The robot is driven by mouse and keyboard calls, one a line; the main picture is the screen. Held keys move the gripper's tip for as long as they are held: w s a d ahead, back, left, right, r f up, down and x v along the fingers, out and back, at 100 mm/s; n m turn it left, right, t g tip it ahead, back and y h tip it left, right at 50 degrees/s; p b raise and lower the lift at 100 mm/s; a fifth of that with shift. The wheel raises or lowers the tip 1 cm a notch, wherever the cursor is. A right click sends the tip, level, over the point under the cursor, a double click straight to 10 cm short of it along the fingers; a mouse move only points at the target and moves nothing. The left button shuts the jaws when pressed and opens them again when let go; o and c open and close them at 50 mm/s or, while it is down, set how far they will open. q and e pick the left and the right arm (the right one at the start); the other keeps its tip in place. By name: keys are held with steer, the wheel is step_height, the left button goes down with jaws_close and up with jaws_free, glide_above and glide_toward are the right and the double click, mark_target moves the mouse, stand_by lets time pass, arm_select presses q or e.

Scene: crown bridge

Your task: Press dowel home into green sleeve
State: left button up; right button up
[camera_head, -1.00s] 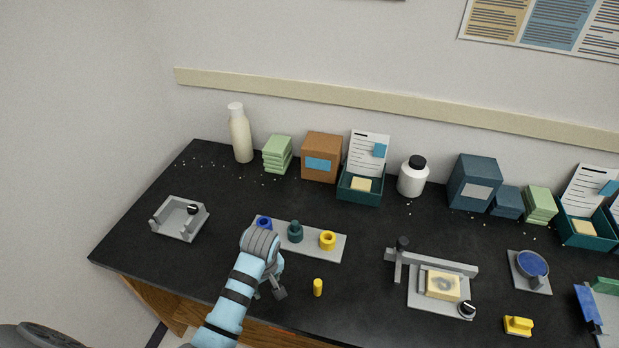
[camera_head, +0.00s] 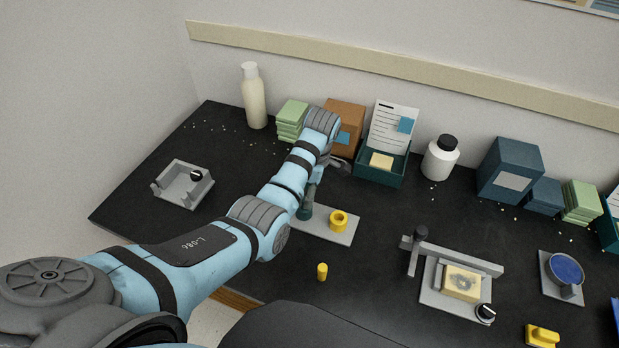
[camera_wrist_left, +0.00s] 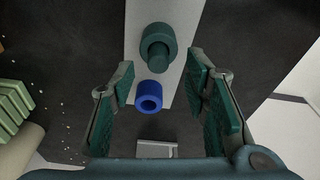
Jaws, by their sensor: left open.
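The dark green sleeve (camera_head: 305,213) stands on a light grey plate (camera_head: 347,236), partly behind my left arm in the head view. In the left wrist view, the green dowel (camera_wrist_left: 158,59) sticks out of the green sleeve (camera_wrist_left: 155,38). My left gripper (camera_wrist_left: 160,80) is open and empty above the plate, its green-padded fingers spread on either side of the view. The green sleeve and dowel lie ahead, near the top of that view, apart from the fingers. In the head view my left gripper (camera_head: 330,168) is partly hidden by its wrist. My right gripper is not in view.
A hollow blue sleeve (camera_wrist_left: 148,96) shows between my fingers. A yellow sleeve (camera_head: 338,221) shares the plate; a yellow dowel (camera_head: 322,271) stands in front. Behind are an orange-brown box (camera_head: 346,117) and a teal tray (camera_head: 380,170). A grey fixture (camera_head: 183,186) stands left.

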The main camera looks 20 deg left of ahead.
arm_select(q)
steer(key=f, duration=0.3)
steer(key=shift+w+a+f, duration=0.15)
steer(key=shift+a+f, duration=0.05)
steer(key=shift+a, duration=0.1)
steer(key=shift+r, duration=0.15)
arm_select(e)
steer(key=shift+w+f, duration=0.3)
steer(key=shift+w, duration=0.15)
arm_select(q)
steer(key=shift+s, duration=0.2)
steer(key=shift+c, duration=0.8)
jaws_close()
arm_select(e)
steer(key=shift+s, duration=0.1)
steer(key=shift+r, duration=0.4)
